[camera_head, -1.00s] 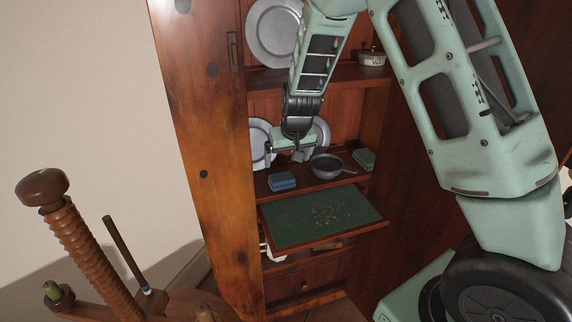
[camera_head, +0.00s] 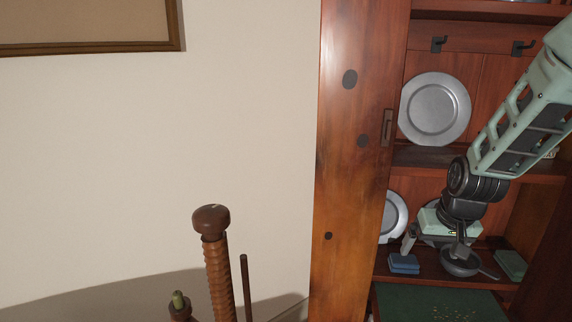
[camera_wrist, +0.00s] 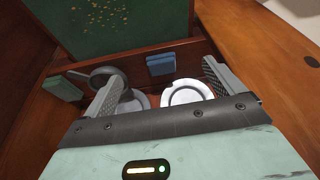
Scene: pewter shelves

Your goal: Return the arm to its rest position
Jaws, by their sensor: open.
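My gripper (camera_head: 434,249) is open and empty, with its two fingers spread apart. It is at the cabinet's middle bay, just above the shelf with the pan. My arm reaches in from the right of the head view. In the wrist view my gripper (camera_wrist: 160,82) has one finger on each side, with nothing gripped between them. The grey pan (camera_head: 461,263) is close to the right finger in the head view; I cannot tell whether they touch. A blue block stack (camera_head: 404,262) lies below the left finger. The pan also shows in the wrist view (camera_wrist: 106,78).
Grey plates (camera_head: 435,108) stand on the shelf above and behind my gripper (camera_head: 392,216). A green block (camera_head: 510,264) lies right of the pan. A green board (camera_head: 440,305) with small crumbs juts out below. The cabinet side (camera_head: 355,160) and a wooden screw post (camera_head: 218,265) stand left.

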